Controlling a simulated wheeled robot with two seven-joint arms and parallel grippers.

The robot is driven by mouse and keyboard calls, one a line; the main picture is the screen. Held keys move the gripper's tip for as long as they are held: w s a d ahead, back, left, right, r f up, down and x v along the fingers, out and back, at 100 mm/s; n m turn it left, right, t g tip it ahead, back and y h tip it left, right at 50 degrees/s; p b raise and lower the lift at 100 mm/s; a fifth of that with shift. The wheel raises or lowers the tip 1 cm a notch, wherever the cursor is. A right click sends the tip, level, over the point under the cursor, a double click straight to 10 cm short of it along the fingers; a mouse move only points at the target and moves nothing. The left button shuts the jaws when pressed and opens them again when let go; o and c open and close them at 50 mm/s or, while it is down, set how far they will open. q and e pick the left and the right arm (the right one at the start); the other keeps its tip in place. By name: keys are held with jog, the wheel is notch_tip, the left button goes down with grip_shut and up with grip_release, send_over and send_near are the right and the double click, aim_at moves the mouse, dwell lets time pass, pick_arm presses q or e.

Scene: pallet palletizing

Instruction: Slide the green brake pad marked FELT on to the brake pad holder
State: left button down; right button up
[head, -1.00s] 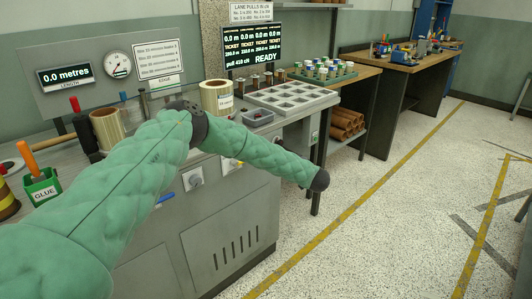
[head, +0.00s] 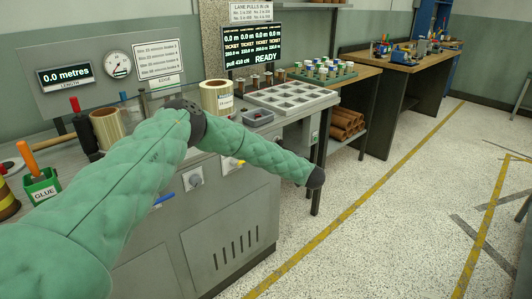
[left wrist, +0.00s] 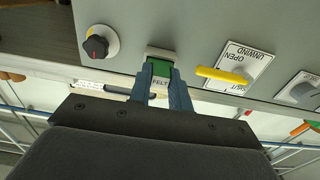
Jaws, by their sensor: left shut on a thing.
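The green brake pad (left wrist: 160,69) carries a white FELT label and shows in the left wrist view between the blue-grey fingers of my left gripper (left wrist: 159,88). The left gripper is shut on it. The far end of the pad is at a pale holder-like piece (left wrist: 161,53) on the grey machine front. I cannot tell how far the pad is on this piece. In the head view my green-sleeved left arm crosses the machine, and the gripper and pad are hidden. My right gripper is not in view.
In the left wrist view a yellow lever (left wrist: 222,75) by an UNWIND plate is right of the pad, and a black-and-red knob (left wrist: 97,46) is left.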

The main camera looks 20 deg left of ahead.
pick_arm(q)
jog(key=shift+a, duration=0.1)
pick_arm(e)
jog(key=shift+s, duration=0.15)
pick_arm(q)
jog(key=shift+w+a, duration=0.25)
jog(key=shift+a, duration=0.05)
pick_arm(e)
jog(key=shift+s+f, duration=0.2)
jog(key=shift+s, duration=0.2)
pick_arm(q)
jog(key=shift+a, duration=0.1)
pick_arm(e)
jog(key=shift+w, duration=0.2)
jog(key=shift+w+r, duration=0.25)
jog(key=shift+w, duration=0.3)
pick_arm(q)
jog(key=shift+w, duration=0.1)
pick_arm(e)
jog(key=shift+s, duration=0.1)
